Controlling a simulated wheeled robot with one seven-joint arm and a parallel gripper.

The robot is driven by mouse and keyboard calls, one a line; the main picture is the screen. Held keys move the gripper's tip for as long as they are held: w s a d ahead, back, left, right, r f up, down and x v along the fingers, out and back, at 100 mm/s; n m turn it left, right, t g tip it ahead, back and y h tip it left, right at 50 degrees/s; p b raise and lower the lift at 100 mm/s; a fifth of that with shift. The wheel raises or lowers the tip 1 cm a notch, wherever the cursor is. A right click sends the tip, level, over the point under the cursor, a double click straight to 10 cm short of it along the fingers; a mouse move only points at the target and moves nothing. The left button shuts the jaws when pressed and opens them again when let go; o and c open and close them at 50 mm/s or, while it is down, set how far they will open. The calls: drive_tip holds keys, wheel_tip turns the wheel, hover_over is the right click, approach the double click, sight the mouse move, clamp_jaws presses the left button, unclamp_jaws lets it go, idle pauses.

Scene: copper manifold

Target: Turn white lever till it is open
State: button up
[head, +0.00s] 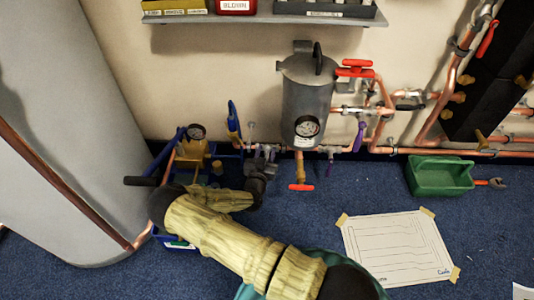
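I cannot clearly make out a white lever in the head view. My gripper (264,160) is at the low copper pipework, left of and below the grey cylindrical tank (306,95). It is small and dark here, among grey fittings, and its fingers cannot be told apart from them. Whether it touches or holds anything cannot be seen. My arm, in a yellowish sleeve, reaches in from the bottom and bends back toward the pipes, covering part of the floor and the lower fittings.
Red handles (355,68) and a purple lever (359,136) sit right of the tank. A red valve handle (300,187) hangs below it. A green crate (440,175) and a taped paper sheet (397,248) lie on the blue floor. A large grey cylinder (65,130) stands left.

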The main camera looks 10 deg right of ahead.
drive_tip(key=shift+w+d, duration=0.3)
drive_tip(key=shift+w, duration=0.35)
clamp_jaws()
